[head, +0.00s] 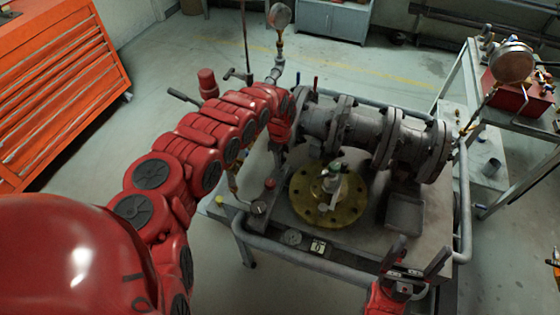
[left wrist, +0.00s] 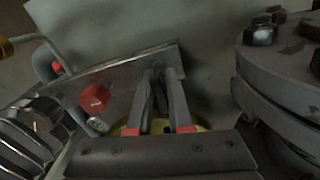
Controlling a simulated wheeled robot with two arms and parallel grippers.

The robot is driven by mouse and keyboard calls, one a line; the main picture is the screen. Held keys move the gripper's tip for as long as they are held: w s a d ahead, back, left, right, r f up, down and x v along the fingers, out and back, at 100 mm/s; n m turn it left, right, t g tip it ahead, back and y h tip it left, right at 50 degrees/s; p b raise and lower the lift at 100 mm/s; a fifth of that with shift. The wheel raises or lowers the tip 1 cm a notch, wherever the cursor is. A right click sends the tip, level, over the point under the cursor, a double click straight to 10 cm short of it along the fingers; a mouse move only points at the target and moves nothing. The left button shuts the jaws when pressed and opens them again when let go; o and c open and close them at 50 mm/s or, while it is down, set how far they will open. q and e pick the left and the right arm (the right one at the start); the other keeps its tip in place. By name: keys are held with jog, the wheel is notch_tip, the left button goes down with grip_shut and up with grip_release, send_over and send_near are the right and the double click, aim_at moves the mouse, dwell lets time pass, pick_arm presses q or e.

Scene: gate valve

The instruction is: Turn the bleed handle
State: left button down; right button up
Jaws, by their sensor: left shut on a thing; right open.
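My left gripper (left wrist: 158,76) shows in the left wrist view with its two dark fingers brought together at the tips. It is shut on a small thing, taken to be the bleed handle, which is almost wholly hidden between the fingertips. In the head view my red left arm reaches to the left end of the grey valve and pipe body (head: 365,132) and hides the fingers and the grasp. My right gripper (head: 417,258) is open and empty over the front right of the bench, apart from the valve.
A yellow round flange (head: 318,213) lies on the metal bench (head: 390,252), beside a grey tray (head: 404,213). A red knob (head: 269,184) stands at the bench's left edge. An orange cabinet (head: 62,90) stands left; a second table with a red box (head: 520,98) stands right.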

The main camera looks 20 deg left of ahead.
dwell(0.4)
pick_arm(q)
jog(key=c, duration=0.8)
grip_release()
jog(key=shift+c, duration=0.2)
